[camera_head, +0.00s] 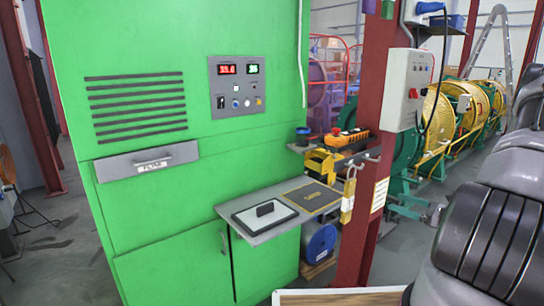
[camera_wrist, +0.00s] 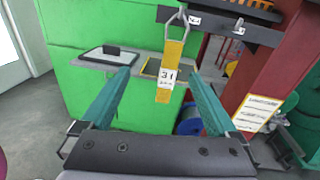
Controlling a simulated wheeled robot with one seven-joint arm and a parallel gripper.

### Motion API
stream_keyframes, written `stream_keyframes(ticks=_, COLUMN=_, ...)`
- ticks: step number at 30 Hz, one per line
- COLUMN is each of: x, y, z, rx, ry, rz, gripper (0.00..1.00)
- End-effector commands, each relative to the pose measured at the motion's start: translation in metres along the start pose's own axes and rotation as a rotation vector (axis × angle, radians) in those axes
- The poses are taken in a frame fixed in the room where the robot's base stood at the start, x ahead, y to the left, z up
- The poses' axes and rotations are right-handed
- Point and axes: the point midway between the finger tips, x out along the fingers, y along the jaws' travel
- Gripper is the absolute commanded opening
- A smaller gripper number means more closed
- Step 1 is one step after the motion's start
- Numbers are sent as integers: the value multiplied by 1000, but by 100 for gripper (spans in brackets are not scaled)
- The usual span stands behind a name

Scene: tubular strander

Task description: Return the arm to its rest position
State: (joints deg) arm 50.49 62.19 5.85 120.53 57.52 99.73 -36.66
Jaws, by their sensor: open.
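My gripper (camera_wrist: 157,77) shows in the wrist view with its two teal fingers spread wide apart. It is open and nothing touches its fingers. A yellow tag marked 31 (camera_wrist: 165,78) hangs by a metal loop from a hook on a dark rail, and appears between the fingertips in that view, clear of both. The tag also shows in the head view (camera_head: 348,198), hanging beside the red post. My grey arm (camera_head: 497,235) fills the lower right of the head view; its gripper is out of that view.
A green cabinet (camera_head: 150,225) stands at left, with a grey shelf (camera_head: 265,232) carrying a tablet-like panel and a dark mat. A red post (camera_head: 373,110) with a switch box (camera_head: 407,88) stands close to my arm. Yellow strander reels (camera_head: 440,115) are behind.

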Motion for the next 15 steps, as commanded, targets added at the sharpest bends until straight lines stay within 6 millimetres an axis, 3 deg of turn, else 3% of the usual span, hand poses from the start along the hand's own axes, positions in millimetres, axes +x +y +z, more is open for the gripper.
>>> stream_keyframes(ticks=8, x=20, y=18, z=47, rx=-109, ry=52, rz=166, gripper=95)
stream_keyframes(ticks=15, x=42, y=56, z=110, rx=-289, ry=146, rz=402, gripper=95)
